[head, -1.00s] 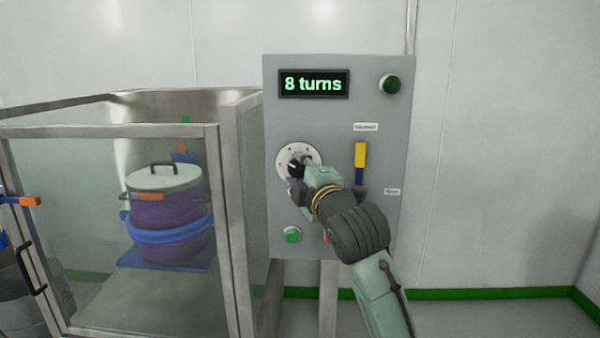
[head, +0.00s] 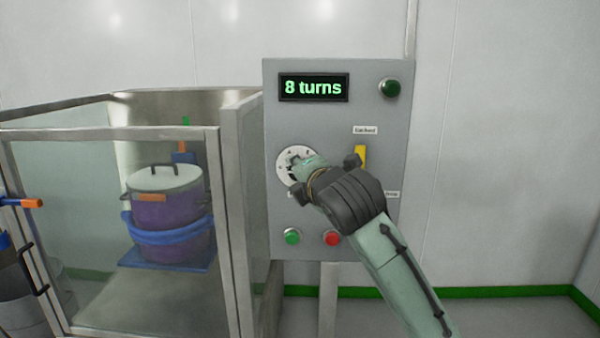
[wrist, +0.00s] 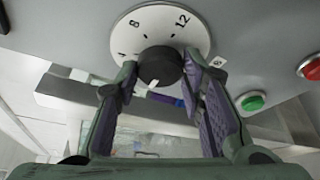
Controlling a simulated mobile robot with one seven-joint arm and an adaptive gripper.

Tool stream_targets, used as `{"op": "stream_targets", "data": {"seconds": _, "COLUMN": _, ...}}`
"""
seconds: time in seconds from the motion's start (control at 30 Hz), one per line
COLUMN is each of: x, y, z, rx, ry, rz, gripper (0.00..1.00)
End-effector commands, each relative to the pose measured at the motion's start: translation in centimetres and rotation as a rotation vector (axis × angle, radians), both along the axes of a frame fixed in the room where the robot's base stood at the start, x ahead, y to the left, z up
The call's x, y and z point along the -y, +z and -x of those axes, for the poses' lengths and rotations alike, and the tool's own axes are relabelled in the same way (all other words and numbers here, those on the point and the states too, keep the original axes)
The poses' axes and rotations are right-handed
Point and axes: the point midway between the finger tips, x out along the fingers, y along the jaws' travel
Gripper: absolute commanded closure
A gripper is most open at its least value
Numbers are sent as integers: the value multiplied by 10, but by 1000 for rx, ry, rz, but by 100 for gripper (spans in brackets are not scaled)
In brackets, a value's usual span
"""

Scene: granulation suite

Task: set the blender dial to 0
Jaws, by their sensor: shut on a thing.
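The blender dial is a black knob (wrist: 160,66) on a round white plate (wrist: 158,25) with printed numbers, 8 and 12 readable in the wrist view. A white mark shows on the knob's lower edge, towards the lower left there. My gripper (wrist: 162,72) is shut on the knob, one finger on each side. In the head view my gripper (head: 305,164) covers most of the knob, and the white plate (head: 283,167) shows around it. The display (head: 313,87) above reads "8 turns".
The grey panel (head: 380,120) also carries a dark green button (head: 390,88), a yellow lever (head: 360,156) partly behind my arm, a green button (head: 292,236) and a red button (head: 332,238). A glass-walled enclosure (head: 232,200) with a purple lidded vessel (head: 168,209) stands left.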

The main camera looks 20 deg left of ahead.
Motion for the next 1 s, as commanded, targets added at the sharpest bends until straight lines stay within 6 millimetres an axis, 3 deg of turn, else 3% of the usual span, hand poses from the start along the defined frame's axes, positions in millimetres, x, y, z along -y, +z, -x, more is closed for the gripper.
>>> {"op": "stream_targets", "data": {"seconds": 0.4, "x": 0, "y": -1, "z": 0, "rx": 1, "ry": 1, "rz": 9, "gripper": 92}}
{"op": "stream_targets", "data": {"seconds": 0.43, "x": 0, "y": -1, "z": 0, "rx": 1, "ry": 1, "rz": 9, "gripper": 63}}
{"op": "stream_targets", "data": {"seconds": 0.7, "x": 0, "y": 0, "z": 0, "rx": 2, "ry": 0, "rz": 7, "gripper": 45}}
{"op": "stream_targets", "data": {"seconds": 1.0, "x": 0, "y": 0, "z": 0, "rx": 2, "ry": 0, "rz": 6, "gripper": 44}}
